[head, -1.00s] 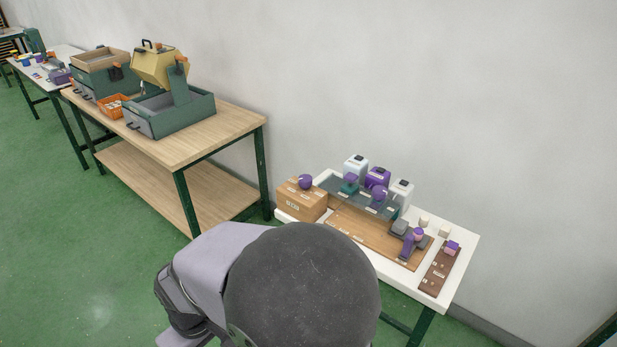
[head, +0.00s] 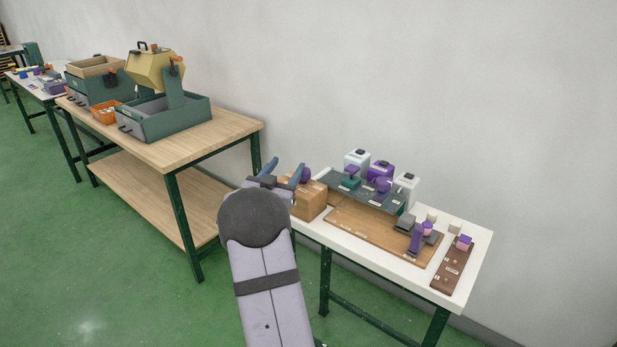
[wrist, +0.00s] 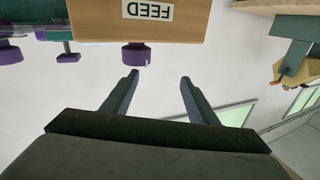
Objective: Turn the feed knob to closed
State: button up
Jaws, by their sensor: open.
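The feed knob is a purple knob on a wooden box (head: 312,203) at the left end of the white table. In the head view the knob (head: 305,175) is partly hidden by my gripper. In the wrist view, which is upside down, the box (wrist: 185,22) carries a FEED label (wrist: 148,10) and the purple knob (wrist: 136,55) sticks out from its top face. My gripper (head: 284,168) is open and empty beside the knob. In the wrist view the fingertips (wrist: 158,76) are apart, with the knob in front of the left finger, not between them. The knob's pointer setting cannot be read.
The white table (head: 470,238) also holds a grey-green stand with bottles (head: 381,171), a wooden board (head: 370,232) with a purple-handled device, and a brown strip (head: 452,267). A wooden workbench (head: 200,140) with a green machine (head: 165,118) stands to the left.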

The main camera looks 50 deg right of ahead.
aim_at(299, 188)
jog(key=shift+s+d+f+m+g+h, duration=0.15)
jog(key=shift+s+d+m+g+h, duration=0.25)
jog(key=shift+s+d+g, duration=0.45)
jog(key=f, duration=0.1)
jog(key=s+f, duration=0.1)
jog(key=f, duration=0.1)
jog(key=shift+s+a+n+y, duration=0.1)
jog(key=shift+s+n+y, duration=0.2)
jog(key=p+x, duration=0.2)
jog(key=x, duration=0.5)
jog(key=c, duration=1.1)
